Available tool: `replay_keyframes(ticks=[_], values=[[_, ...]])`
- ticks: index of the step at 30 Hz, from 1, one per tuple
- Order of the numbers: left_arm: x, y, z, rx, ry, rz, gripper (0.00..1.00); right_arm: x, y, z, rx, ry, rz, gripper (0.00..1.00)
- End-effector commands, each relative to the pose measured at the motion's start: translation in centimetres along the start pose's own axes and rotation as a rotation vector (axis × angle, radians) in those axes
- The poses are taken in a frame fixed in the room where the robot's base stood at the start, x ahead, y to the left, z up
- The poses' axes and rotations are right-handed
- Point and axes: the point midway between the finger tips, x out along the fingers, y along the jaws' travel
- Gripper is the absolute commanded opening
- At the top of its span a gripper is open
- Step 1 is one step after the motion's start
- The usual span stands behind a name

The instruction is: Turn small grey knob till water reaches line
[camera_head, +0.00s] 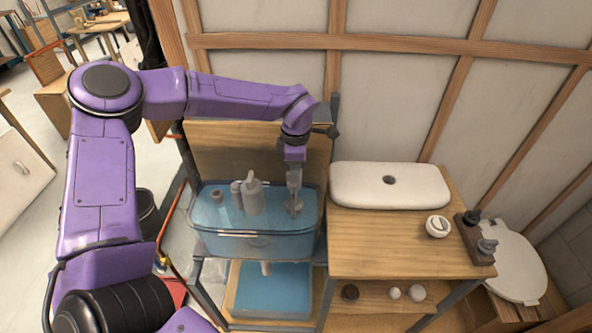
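The clear tank (215,238) holds bluish water and stands on a metal-framed stand. A grey cylindrical fitting (253,199) stands upright inside it, left of its middle. My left gripper (294,190) points down into the right part of the tank. A small grey part (296,208), which may be the small grey knob, is right at its fingertips. I cannot tell whether the fingers touch it or how far they are closed. The water line mark cannot be made out. My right gripper is not in view.
A white cistern lid (390,186) and a round white part (438,227) lie on the wooden bench (375,255) to the right. A dark knob (472,217) and a grey knob (487,246) sit on a board beside a toilet seat (515,268). A blue basin (273,290) is below.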

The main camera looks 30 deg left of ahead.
Motion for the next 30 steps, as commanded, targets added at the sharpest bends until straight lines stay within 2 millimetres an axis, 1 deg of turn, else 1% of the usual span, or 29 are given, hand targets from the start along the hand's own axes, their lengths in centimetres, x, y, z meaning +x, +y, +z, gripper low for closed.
replay_keyframes(ticks=[4, 9, 12, 15, 21, 22, 23, 24, 30], values=[[0.29, -0.11, -0.05, -0.037, 0.003, -0.005, 0.0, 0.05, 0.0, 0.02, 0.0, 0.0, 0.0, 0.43], [0.43, -0.02, -0.09, -0.237, 0.004, -0.007, 0.0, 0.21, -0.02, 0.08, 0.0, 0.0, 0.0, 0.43], [0.44, 0.05, -0.13, -0.321, 0.005, -0.006, 0.0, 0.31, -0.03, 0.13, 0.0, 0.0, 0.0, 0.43], [0.42, 0.04, -0.14, -0.351, 0.005, -0.006, 0.0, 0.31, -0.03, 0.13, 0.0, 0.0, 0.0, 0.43], [0.45, 0.0, -0.14, -0.35, 0.006, -0.008, 0.0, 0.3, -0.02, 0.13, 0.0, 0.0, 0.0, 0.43], [0.46, -0.01, -0.14, -0.35, 0.006, -0.008, 0.17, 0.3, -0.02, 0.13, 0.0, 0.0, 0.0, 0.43], [0.47, -0.01, -0.14, -0.35, 0.007, -0.008, 0.27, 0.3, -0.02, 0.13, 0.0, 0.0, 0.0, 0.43], [0.47, -0.02, -0.14, -0.349, 0.007, -0.008, 0.39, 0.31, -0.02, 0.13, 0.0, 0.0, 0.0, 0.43], [0.33, 0.05, -0.11, -0.349, 0.005, -0.006, 0.39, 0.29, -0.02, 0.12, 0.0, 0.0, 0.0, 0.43]])
